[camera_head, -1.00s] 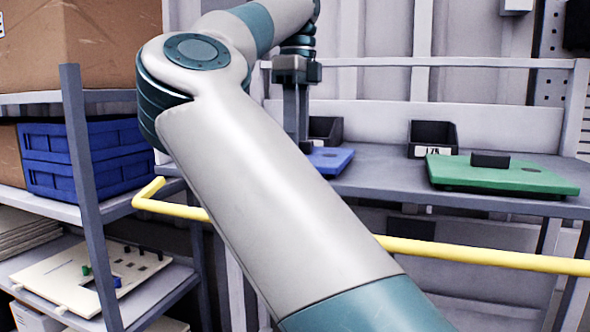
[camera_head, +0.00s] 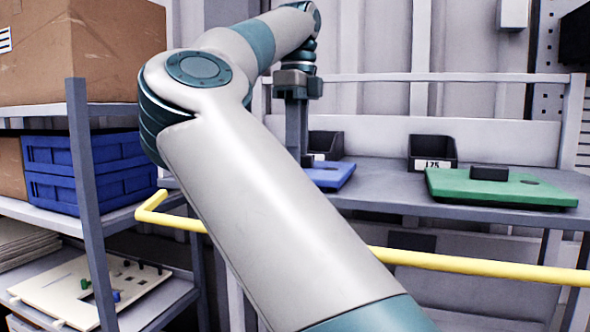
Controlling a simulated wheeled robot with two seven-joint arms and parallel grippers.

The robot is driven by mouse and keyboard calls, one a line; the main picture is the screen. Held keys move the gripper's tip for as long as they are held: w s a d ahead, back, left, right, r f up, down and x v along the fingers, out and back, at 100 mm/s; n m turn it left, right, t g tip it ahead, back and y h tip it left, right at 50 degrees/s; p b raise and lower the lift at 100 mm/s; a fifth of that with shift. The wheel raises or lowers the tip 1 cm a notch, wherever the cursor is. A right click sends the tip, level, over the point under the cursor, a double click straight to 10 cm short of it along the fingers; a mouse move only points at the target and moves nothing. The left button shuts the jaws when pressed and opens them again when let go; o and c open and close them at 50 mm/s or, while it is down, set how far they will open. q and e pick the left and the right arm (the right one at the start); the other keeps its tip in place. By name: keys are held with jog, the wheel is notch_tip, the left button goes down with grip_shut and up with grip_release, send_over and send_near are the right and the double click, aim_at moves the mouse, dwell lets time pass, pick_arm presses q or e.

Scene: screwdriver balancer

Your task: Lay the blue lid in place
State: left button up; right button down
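The flat blue lid (camera_head: 333,176) lies on the grey table, its left part hidden behind my arm. My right gripper (camera_head: 305,158) points straight down at the lid's left part, with its fingertips at or just above the lid. The fingers show as one dark column, so I cannot see a gap or whether they hold the lid's handle. My pale arm with teal joints comes up from the bottom, crosses the middle of the view and bends at the upper left. My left gripper is not in view.
A green plate (camera_head: 450,187) with a black block (camera_head: 489,172) lies on the table (camera_head: 390,180) at right. Small black bins (camera_head: 432,152) stand behind. A yellow rail (camera_head: 470,264) runs along the front. Blue crates (camera_head: 80,185) sit on the left shelf.

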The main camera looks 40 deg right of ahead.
jog(key=shift+d+p, duration=0.2)
jog(key=shift+p, duration=0.3)
jog(key=shift+w+d+r+p, duration=0.2)
jog(key=shift+d+r+p, duration=0.1)
jog(key=shift+r+p, duration=0.3)
jog(key=shift+w+r+p, duration=0.1)
jog(key=shift+r+p, duration=0.35)
jog(key=shift+r, duration=0.3)
jog(key=shift+a+r, duration=0.1)
jog(key=shift+r, duration=0.25)
jog(key=shift+a+r, duration=0.1)
jog(key=shift+r, duration=0.95)
